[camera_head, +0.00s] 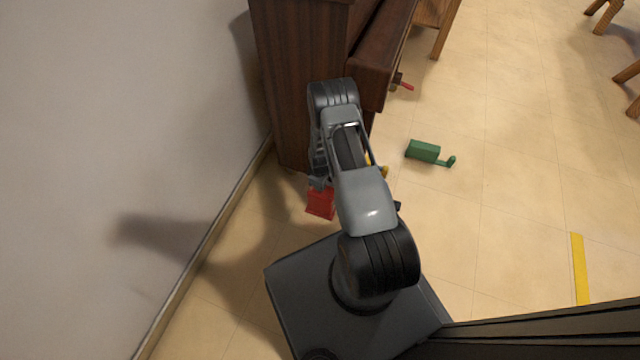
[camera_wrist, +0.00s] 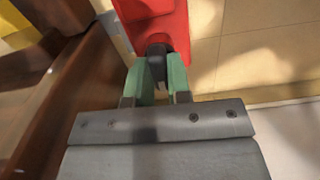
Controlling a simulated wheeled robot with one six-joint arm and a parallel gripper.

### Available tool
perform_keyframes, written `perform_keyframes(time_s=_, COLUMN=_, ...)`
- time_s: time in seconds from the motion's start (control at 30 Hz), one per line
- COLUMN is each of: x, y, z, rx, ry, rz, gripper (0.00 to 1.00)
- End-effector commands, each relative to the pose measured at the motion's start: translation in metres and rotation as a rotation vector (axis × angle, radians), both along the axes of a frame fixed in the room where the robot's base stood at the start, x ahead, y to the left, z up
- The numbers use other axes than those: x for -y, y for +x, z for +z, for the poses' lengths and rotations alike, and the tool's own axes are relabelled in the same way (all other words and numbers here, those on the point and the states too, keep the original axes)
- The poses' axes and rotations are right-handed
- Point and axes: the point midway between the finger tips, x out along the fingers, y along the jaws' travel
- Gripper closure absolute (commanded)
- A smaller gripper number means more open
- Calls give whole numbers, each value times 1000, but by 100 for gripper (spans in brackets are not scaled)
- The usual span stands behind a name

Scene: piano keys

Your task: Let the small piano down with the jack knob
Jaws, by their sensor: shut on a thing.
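The small piano (camera_head: 290,90) is dark brown wood and stands at the top of the head view, near the wall. A red jack (camera_head: 320,204) sits low at the piano's near end; its red body also shows at the top of the wrist view (camera_wrist: 155,25). The black jack knob (camera_wrist: 157,62) sticks out from the red body. My gripper (camera_wrist: 160,82) has its green fingertips on both sides of the knob and is shut on it. In the head view my arm hides most of the gripper and the knob. I cannot tell how high the piano stands.
A green object with a side handle (camera_head: 423,151) lies on the open floor to the right. A yellow part (camera_head: 377,168) shows beside my arm. The wall (camera_head: 120,120) is close on the left. A yellow floor strip (camera_head: 580,268) lies at right.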

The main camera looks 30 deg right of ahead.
Motion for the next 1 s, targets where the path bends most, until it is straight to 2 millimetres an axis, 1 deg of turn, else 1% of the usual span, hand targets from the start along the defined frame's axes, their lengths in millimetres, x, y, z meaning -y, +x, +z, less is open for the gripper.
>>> perform_keyframes(time_s=0.43, x=-1, y=1, z=0, rx=1, ry=0, rz=10, gripper=100)
perform_keyframes(time_s=0.47, x=-1, y=1, z=0, rx=1, ry=0, rz=10, gripper=80)
perform_keyframes(time_s=0.7, x=0, y=0, z=0, rx=0, ry=0, rz=6, gripper=57)
perform_keyframes(time_s=0.9, x=1, y=0, z=0, rx=0, ry=0, rz=5, gripper=56)
perform_keyframes(time_s=1.0, x=1, y=0, z=4, rx=1, ry=-1, rz=5, gripper=56)
